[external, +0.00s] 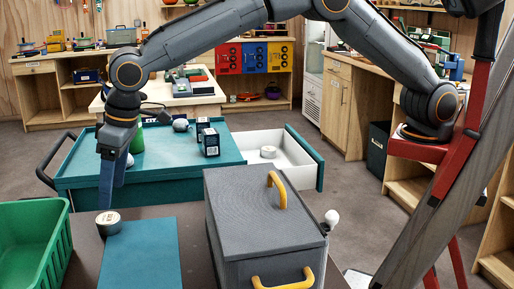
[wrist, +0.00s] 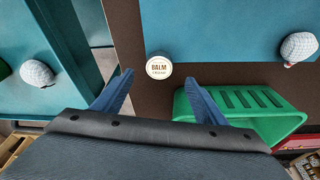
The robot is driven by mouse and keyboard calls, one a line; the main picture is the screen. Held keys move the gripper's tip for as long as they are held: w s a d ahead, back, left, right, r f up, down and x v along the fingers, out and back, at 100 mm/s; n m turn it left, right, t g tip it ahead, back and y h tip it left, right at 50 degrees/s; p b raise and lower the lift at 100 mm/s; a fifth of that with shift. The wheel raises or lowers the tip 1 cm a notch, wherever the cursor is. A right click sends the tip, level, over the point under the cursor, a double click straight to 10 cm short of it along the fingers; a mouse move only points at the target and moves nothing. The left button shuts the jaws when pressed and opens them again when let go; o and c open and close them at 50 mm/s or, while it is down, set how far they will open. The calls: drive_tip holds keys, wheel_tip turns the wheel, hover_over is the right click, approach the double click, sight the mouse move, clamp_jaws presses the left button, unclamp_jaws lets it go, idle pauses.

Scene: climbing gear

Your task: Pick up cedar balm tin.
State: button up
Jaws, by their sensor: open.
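A small round tin (external: 108,222) with a pale lid stands on the dark brown tabletop, at the near left in the external view. It touches or slightly overlaps the corner of the teal mat; I cannot tell which. In the wrist view the tin (wrist: 159,67) shows a white lid reading "BALM"; the smaller print is unreadable. My gripper (external: 106,207) points down just above the tin. In the wrist view my gripper (wrist: 162,86) has its two blue fingers spread apart, with nothing between them. The tin appears just beyond the gap between the fingertips.
A green bin (external: 30,245) stands left of the tin. The teal mat (external: 142,258) lies beside it. A grey box (external: 255,215) with yellow handles stands to the right.

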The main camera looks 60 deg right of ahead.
sight(109, 218)
drive_tip(key=p+x, duration=0.2)
drive_tip(key=x, duration=0.6)
drive_tip(key=shift+c, duration=0.2)
drive_tip(key=c, duration=1.1)
